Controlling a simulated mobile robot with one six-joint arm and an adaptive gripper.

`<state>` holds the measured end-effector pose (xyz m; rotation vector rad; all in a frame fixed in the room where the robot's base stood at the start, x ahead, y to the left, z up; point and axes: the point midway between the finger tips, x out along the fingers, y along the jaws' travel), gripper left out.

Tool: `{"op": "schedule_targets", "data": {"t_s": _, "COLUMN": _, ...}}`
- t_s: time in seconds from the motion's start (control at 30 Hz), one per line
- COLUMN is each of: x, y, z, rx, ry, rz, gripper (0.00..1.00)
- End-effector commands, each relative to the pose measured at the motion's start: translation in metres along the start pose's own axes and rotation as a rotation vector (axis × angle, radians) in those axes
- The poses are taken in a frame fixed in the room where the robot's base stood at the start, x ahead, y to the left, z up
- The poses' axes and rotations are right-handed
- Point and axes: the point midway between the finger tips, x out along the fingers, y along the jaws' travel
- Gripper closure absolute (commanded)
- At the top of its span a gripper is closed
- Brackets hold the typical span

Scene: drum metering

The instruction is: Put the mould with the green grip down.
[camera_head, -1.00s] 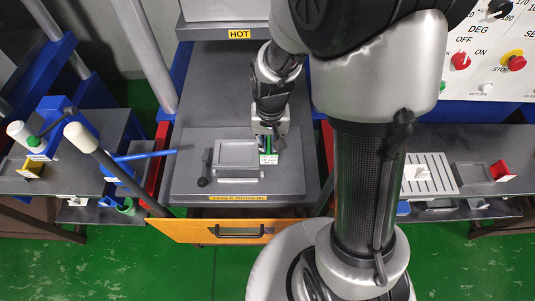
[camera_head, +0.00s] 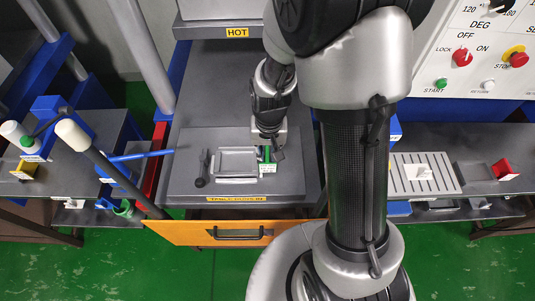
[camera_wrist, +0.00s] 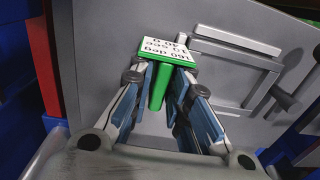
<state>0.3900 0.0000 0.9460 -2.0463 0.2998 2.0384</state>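The mould (camera_head: 237,152) is a grey rectangular frame on the dark plate below the HOT sign. Its green grip (camera_head: 266,153) is on its right side, with a small white label (camera_head: 267,169) in front. In the wrist view the green grip (camera_wrist: 158,88) stands between my fingers, under the label (camera_wrist: 166,47), and the frame (camera_wrist: 236,45) extends to the right.
A dark lever (camera_head: 203,170) stands just left of the mould. A wooden drawer front (camera_head: 190,232) is below the plate. The control panel (camera_head: 480,50) and a slotted grey tray (camera_head: 398,180) are to the right. A blue bar (camera_head: 145,155) lies to the left.

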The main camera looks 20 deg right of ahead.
Motion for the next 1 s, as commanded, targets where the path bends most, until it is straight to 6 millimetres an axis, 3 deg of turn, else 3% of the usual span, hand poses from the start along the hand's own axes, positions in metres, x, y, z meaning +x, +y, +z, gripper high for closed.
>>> {"op": "schedule_targets", "data": {"t_s": 0.17, "x": 0.0, "y": 0.0, "z": 0.0, "rx": 0.0, "ry": 0.0, "rz": 0.0, "gripper": 0.69}}
{"op": "schedule_targets", "data": {"t_s": 0.57, "x": -0.006, "y": 0.0, "z": 0.0, "rx": 0.0, "ry": 0.001, "rz": 0.0, "gripper": 0.68}}
{"op": "schedule_targets", "data": {"t_s": 1.0, "x": -0.094, "y": 0.0, "z": -0.001, "rx": 0.0, "ry": 0.004, "rz": -0.001, "gripper": 0.68}}
